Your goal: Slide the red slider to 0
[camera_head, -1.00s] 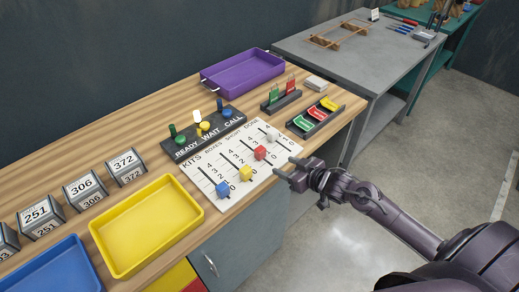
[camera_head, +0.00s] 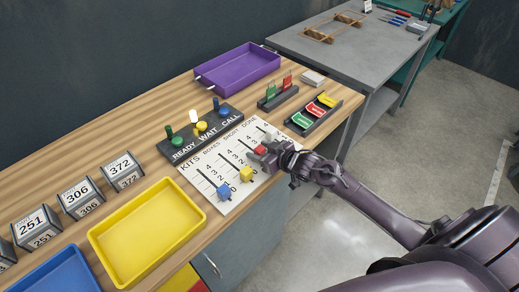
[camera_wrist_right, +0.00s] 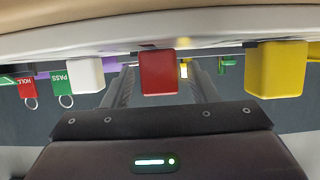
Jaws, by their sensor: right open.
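The red slider (camera_head: 259,149) is a small red block on the white board (camera_head: 225,203), in the third track, the one labelled SHORT. Its exact number mark is partly hidden by my gripper. My right gripper (camera_head: 267,156) is at the board's right edge, right at the red slider. In the wrist view the red slider (camera_wrist_right: 157,73) stands between the two open, spread fingers, with gaps visible on both sides. My left gripper is not in view.
The blue slider (camera_head: 224,191), yellow slider (camera_head: 246,174) and white slider (camera_head: 270,136) sit on neighbouring tracks, the white and yellow close beside my fingers. A button panel (camera_head: 180,153) lies behind. A yellow tray (camera_head: 150,262) is left, a card rack (camera_head: 313,113) right.

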